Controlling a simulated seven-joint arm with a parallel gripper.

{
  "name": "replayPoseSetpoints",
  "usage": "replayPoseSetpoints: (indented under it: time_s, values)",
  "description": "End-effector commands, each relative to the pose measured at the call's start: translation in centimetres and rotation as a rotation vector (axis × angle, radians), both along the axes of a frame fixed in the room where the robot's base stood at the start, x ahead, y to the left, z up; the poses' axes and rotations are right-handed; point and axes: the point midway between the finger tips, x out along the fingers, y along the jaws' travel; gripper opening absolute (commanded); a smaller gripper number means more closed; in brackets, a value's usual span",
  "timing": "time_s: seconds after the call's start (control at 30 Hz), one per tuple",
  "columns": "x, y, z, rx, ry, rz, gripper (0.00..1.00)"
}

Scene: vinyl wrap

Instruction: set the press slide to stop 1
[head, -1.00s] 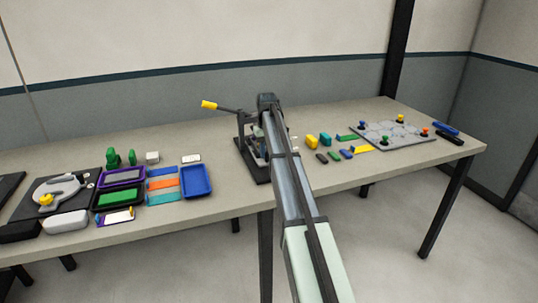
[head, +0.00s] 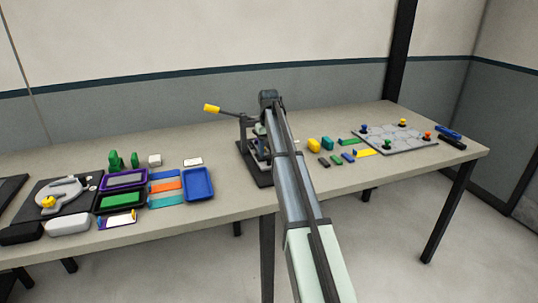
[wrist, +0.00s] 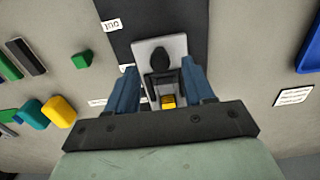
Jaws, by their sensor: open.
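The press (head: 253,165) stands on a dark base in the middle of the table, partly hidden behind my arm in the head view. Its lever with a yellow grip (head: 212,108) points up and left. In the wrist view, a light grey plate (wrist: 176,45) with a dark rounded piece and a small yellow-orange part (wrist: 168,101) lies over the dark base (wrist: 140,12); it looks like the slide. My gripper (wrist: 160,76) is open, with its two blue fingers on either side of these parts. I cannot tell whether the fingers touch them. Stop 1 cannot be made out.
An "OUT" label (wrist: 112,25) lies beside the plate. Yellow, teal and green blocks (wrist: 58,111) lie left in the wrist view. A blue tray (head: 197,196) stands left of the press in the head view, and a grey board with colored knobs (head: 395,143) stands right.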

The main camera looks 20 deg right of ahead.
Motion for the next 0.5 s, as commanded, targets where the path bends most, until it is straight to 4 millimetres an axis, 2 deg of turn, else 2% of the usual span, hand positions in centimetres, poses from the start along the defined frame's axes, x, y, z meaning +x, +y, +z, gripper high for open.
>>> replayPoseSetpoints:
  time_s: [0.2, 0.5]
  values:
    - [0.2, 0.0, 4.5, -0.001, -0.003, 0.000, 0.53]
    - [0.1, 0.0, 9.4, 0.000, -0.001, 0.000, 0.53]
